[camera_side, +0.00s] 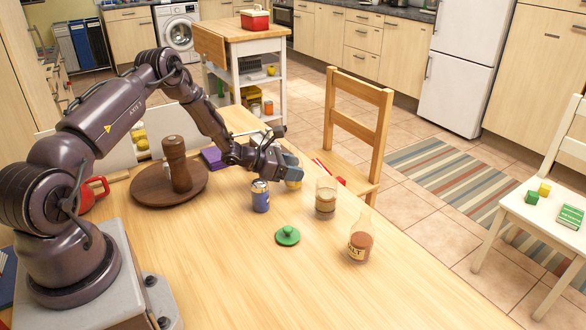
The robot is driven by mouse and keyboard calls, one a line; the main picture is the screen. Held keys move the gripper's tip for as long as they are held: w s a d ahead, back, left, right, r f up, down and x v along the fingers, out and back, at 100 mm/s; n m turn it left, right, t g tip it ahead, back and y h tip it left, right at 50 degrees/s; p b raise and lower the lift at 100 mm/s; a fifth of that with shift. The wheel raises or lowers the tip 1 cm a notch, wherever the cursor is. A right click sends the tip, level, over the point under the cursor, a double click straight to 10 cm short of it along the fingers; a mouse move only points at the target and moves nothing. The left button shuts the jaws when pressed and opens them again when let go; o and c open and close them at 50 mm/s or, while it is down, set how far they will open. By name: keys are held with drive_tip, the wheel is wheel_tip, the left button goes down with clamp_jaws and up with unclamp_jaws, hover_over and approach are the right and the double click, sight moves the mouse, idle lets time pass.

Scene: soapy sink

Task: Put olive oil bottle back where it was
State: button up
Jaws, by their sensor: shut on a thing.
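My gripper (289,165) is at the far side of the wooden table, pointing right. It is shut on a yellowish container (294,184), which shows just under the fingers. The fingers hide most of it, so I cannot tell for certain that it is the olive oil bottle. I also cannot tell whether its base touches the table. No other thing in view is clearly an olive oil bottle.
Close to my gripper stand a blue can (260,196) and a glass jar (325,199). A labelled bottle (360,244) and a green lid (288,235) are nearer. A brown pepper mill (176,165) stands on a round wooden board (150,190). The front table is clear.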

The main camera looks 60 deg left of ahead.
drive_tip(key=shift+f, duration=0.15)
drive_tip(key=o, duration=1)
drive_tip(key=shift+o, duration=0.2)
